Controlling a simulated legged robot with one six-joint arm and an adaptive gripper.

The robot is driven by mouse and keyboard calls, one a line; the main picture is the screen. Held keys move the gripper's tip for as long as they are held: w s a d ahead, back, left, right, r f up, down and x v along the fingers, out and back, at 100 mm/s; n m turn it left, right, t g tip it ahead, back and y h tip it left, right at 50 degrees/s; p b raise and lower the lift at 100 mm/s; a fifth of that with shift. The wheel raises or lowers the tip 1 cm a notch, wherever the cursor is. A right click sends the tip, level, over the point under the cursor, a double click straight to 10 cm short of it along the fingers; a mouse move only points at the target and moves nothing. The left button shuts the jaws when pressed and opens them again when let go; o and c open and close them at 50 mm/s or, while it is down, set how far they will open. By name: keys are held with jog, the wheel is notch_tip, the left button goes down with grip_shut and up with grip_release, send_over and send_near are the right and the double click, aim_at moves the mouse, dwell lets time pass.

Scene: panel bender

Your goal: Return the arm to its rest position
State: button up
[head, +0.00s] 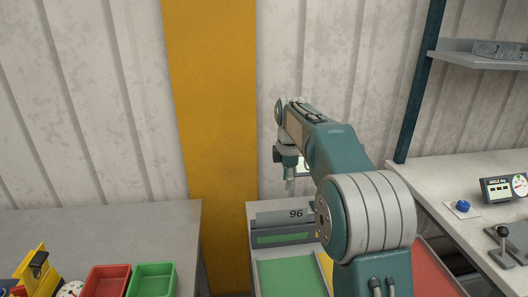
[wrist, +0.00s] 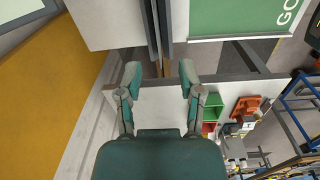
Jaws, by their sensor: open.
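My arm (head: 345,160) rises in the right half of the head view and bends forward and left, in teal and grey. My gripper (head: 290,180) hangs from its end, pointing down above a grey unit marked 96. In the wrist view my gripper (wrist: 159,72) shows two teal-and-grey fingers spread well apart. Nothing is between them. They seem clear of the surfaces beyond.
The grey unit (head: 285,218) stands behind a green panel (head: 287,276) and a red panel (head: 437,268). A left table (head: 120,229) holds a red bin (head: 106,281) and a green bin (head: 152,281). A right bench (head: 440,185) carries controls under a shelf (head: 475,58).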

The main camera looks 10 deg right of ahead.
jog(key=s+r+m+t, duration=0.2)
jog(key=s+r+m, duration=0.25)
jog(key=s, duration=0.45)
jog(key=s+r+m+t, duration=0.1)
jog(key=s+r+m, duration=0.3)
jog(key=s, duration=0.6)
jog(key=s+f+m+t, duration=0.1)
jog(key=s+f+m, duration=0.3)
jog(key=s, duration=0.4)
jog(key=s+f+m+t, duration=0.1)
jog(key=s+f+m, duration=0.3)
jog(key=s, duration=0.4)
jog(key=shift+f+m, duration=0.15)
jog(key=shift+m, duration=0.3)
